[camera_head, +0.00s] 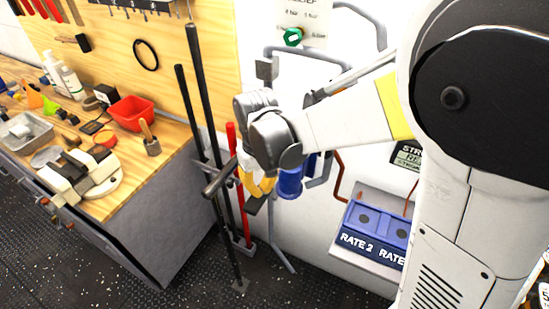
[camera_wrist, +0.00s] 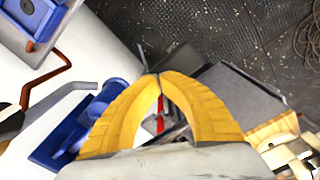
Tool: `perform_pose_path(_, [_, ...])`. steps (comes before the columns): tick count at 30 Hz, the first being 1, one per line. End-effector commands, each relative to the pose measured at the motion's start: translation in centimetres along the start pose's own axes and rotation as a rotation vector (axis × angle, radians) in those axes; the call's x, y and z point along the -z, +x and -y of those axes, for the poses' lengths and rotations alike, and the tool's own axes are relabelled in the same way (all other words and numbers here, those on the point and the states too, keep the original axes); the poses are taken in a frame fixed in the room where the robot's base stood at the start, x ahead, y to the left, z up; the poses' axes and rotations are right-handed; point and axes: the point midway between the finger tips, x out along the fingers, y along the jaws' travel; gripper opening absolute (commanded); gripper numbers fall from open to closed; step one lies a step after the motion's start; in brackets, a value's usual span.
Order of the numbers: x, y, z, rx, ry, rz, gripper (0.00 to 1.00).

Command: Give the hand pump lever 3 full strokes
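My gripper (camera_head: 257,190) has yellow fingers and hangs in front of the white wall, left of a blue cylinder (camera_head: 290,181). In the wrist view the curved fingertips (camera_wrist: 155,75) meet, and I see no thing clearly held between them. A grey bar with a cross handle (camera_head: 220,176) lies just left of my fingers; it may be the pump lever, but I cannot tell for sure. The blue cylinder also shows in the wrist view (camera_wrist: 98,105), left of the fingers. My wrist hides part of the wall fittings behind it.
A red bar (camera_head: 231,140) and tall dark bars (camera_head: 205,85) stand beside the bench (camera_head: 160,180). Blue boxes marked RATE (camera_head: 372,222) and a partly hidden display (camera_head: 408,155) are at right. The floor in front is clear.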

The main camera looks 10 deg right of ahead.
Motion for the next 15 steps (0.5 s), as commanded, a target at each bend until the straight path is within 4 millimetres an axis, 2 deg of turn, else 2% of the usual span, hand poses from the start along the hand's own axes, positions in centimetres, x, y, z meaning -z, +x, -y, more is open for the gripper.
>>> perform_pose_path(1, [0.0, -1.1, 0.0, 0.000, 0.000, -0.001, 0.00])
perform_pose_path(15, [0.0, -7.2, 0.0, 0.000, 0.000, -0.001, 0.00])
